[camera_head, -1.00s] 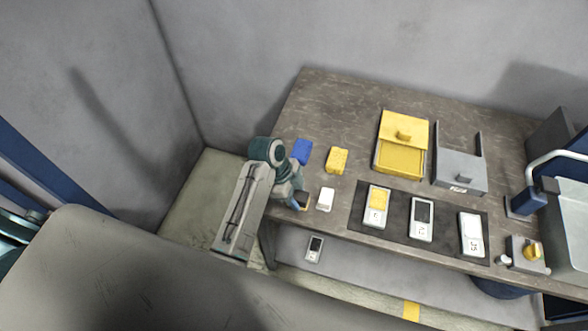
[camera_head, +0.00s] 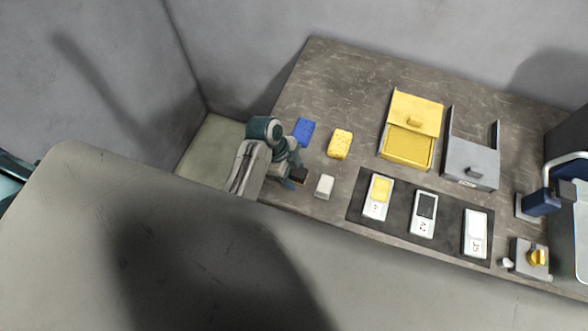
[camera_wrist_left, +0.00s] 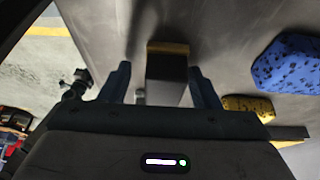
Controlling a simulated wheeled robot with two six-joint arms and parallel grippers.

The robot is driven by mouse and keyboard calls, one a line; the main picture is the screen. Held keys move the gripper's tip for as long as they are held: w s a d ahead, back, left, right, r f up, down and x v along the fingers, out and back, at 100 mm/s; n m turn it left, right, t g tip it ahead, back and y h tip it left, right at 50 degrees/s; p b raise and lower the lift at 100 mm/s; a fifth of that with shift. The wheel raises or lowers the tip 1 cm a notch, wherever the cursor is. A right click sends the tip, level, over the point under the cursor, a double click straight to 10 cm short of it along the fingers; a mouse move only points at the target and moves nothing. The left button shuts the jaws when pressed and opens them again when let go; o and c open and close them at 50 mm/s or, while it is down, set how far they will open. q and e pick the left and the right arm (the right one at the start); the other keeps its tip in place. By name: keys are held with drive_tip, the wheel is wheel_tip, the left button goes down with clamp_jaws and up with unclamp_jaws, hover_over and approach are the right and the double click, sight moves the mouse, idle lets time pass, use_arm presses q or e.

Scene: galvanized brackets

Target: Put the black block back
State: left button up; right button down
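The black block (camera_head: 301,176) lies near the front left edge of the table, left of a white block (camera_head: 325,186). It has a yellow-brown end face. My left gripper (camera_head: 293,178) is at the block and partly hides it in the head view. In the left wrist view the black block (camera_wrist_left: 167,77) lies between the two open fingers (camera_wrist_left: 163,85). A gap shows on its left side; the right finger is close to it, and contact cannot be told. My right gripper is in neither view.
A blue sponge (camera_head: 304,131) and a yellow sponge (camera_head: 340,144) lie behind the block. A dark mat (camera_head: 402,211) holds three labelled pieces. Behind it are a yellow drawer box (camera_head: 416,115) and a grey one (camera_head: 472,160). A knob unit (camera_head: 529,257) stands right.

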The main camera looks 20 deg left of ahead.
use_arm(q)
drive_tip(key=shift+s+r, duration=0.1)
drive_tip(key=shift+s, duration=0.25)
drive_tip(key=shift+r, duration=0.1)
drive_tip(key=shift+w+a+r, duration=0.15)
drive_tip(key=shift+w+r, duration=0.05)
drive_tip(key=shift+w, duration=0.1)
drive_tip(key=v, duration=1.1)
drive_tip(key=shift+s+r+b, duration=0.2)
drive_tip(key=shift+b, duration=0.15)
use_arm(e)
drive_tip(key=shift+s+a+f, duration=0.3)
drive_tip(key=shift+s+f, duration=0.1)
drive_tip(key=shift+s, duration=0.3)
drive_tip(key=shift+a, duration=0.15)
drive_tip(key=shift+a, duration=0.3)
